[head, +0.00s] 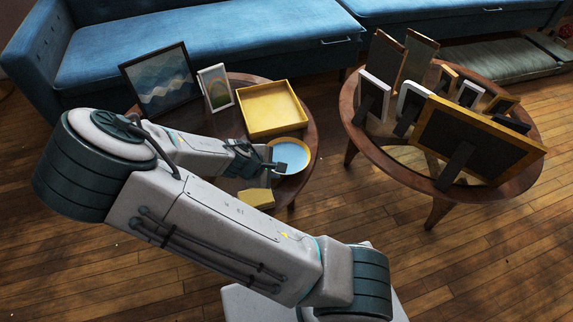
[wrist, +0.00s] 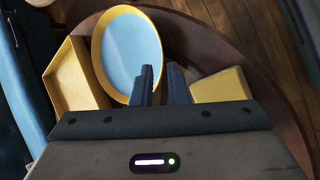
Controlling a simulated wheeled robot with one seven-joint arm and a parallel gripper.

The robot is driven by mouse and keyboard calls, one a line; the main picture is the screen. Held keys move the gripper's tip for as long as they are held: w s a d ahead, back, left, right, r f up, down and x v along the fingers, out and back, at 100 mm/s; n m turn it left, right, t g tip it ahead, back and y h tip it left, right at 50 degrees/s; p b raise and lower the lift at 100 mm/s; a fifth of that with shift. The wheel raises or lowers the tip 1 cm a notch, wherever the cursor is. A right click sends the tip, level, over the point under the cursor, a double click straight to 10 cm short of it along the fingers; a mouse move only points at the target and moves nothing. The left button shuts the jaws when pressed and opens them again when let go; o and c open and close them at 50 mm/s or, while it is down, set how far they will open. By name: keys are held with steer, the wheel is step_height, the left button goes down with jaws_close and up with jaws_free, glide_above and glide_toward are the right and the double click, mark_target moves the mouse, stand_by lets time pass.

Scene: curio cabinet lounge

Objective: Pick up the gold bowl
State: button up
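The gold bowl (head: 291,153), with a yellow rim and a pale blue inside, sits on the left round table. In the wrist view the bowl (wrist: 130,50) is just beyond my fingers, left of centre. My gripper (head: 277,166) is at the bowl's near-left edge in the head view. In the wrist view my gripper (wrist: 162,83) has its two dark fingers apart, with a gap between them. The left finger overlaps the bowl's lower right rim; the right finger is outside it. I cannot tell whether either finger touches the bowl.
A square yellow tray (head: 270,108) lies behind the bowl, and a yellow block (head: 256,198) lies nearer. Two picture frames (head: 160,80) (head: 216,87) stand at the back left. A second round table (head: 362,146) holds several frames. Blue sofas (head: 200,45) stand behind.

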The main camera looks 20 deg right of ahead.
steer(key=shift+b+x, duration=2.15)
steer(key=shift+x, duration=1.8)
steer(key=shift+w, duration=0.15)
jaws_close()
steer(key=shift+r, duration=0.2)
